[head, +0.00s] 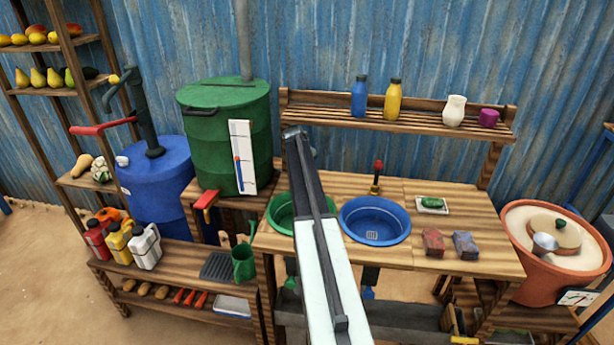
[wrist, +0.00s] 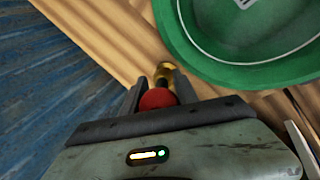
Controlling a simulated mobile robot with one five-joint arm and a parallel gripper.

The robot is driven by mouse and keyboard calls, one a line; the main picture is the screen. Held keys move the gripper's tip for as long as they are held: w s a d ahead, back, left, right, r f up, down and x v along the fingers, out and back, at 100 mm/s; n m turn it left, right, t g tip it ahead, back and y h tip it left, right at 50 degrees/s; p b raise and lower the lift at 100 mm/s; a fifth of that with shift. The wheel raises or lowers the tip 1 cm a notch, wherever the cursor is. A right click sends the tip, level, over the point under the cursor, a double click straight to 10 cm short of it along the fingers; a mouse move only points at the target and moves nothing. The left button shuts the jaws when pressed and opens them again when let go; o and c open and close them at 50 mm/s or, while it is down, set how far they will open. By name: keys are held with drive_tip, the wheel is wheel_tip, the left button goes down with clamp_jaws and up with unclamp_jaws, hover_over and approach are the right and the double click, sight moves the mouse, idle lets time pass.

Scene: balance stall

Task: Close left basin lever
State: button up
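The left basin is green (head: 281,213) and set in the wooden counter, partly hidden behind my arm in the head view. It also shows in the wrist view (wrist: 237,75). A brass fitting (wrist: 165,72) with a round red knob (wrist: 157,99) stands at its side. My gripper (wrist: 157,92) has its fingers apart, one on each side of the red knob; I cannot tell whether they touch it. My arm hides this fitting in the head view. Below the counter, a green piece (head: 291,284) hangs under the left basin.
The blue basin (head: 347,234) is to the right, with a red-knobbed fitting (head: 377,167) behind it. Soap blocks (head: 433,243) lie on the counter. A shelf with bottles (head: 393,100) stands behind. A green drum (head: 210,150) stands to the left.

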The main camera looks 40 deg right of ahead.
idle(0.3)
drive_tip(key=shift+r, duration=0.1)
drive_tip(key=p+v, duration=0.7)
drive_tip(key=v, duration=0.1)
drive_tip(key=shift+f, duration=0.2)
